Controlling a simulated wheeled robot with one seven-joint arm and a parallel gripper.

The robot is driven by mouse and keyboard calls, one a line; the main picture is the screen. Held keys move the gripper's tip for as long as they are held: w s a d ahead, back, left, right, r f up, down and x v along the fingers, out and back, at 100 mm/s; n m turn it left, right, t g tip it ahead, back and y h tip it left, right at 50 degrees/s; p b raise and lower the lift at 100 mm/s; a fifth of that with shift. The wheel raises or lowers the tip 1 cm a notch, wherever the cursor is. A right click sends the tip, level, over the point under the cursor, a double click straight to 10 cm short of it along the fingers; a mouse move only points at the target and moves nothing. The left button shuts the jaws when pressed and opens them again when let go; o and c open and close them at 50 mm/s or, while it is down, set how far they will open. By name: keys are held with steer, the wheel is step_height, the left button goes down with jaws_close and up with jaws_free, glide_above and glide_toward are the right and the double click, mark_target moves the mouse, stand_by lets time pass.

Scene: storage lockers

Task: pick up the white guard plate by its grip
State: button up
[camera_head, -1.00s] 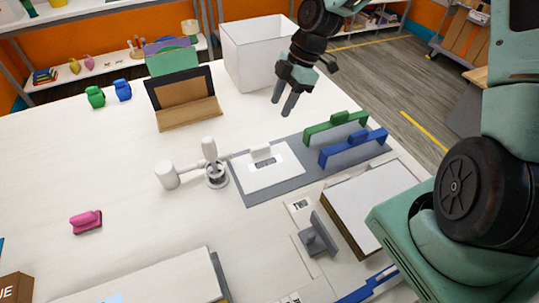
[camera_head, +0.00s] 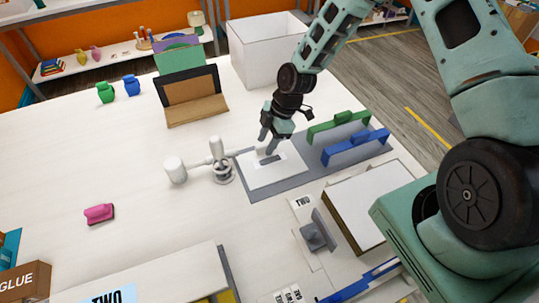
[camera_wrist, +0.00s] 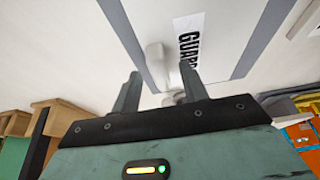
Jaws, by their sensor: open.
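The white guard plate (camera_head: 276,174) lies flat on a grey mat (camera_head: 262,193) in the head view. It also shows in the wrist view (camera_wrist: 235,28), with a "GUARD" label partly cut off by a finger. My gripper (camera_head: 267,144) is open and points down just over the plate's far part. In the head view the fingers largely hide the grip. In the wrist view, a white rounded piece that looks like the grip (camera_wrist: 155,62) shows between my spread fingers (camera_wrist: 160,84). I cannot tell whether they touch it.
A white clamp-like fixture (camera_head: 219,160) stands just left of the plate. Green (camera_head: 338,125) and blue (camera_head: 354,148) handled pieces stand at its right. A grey handled block (camera_head: 317,235) is nearer. A white bin (camera_head: 265,50) stands behind. The table's left middle is mostly clear.

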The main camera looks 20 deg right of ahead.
steer(key=shift+a+f, duration=0.1)
steer(key=shift+f, duration=0.2)
jaws_close()
steer(key=shift+r, duration=0.1)
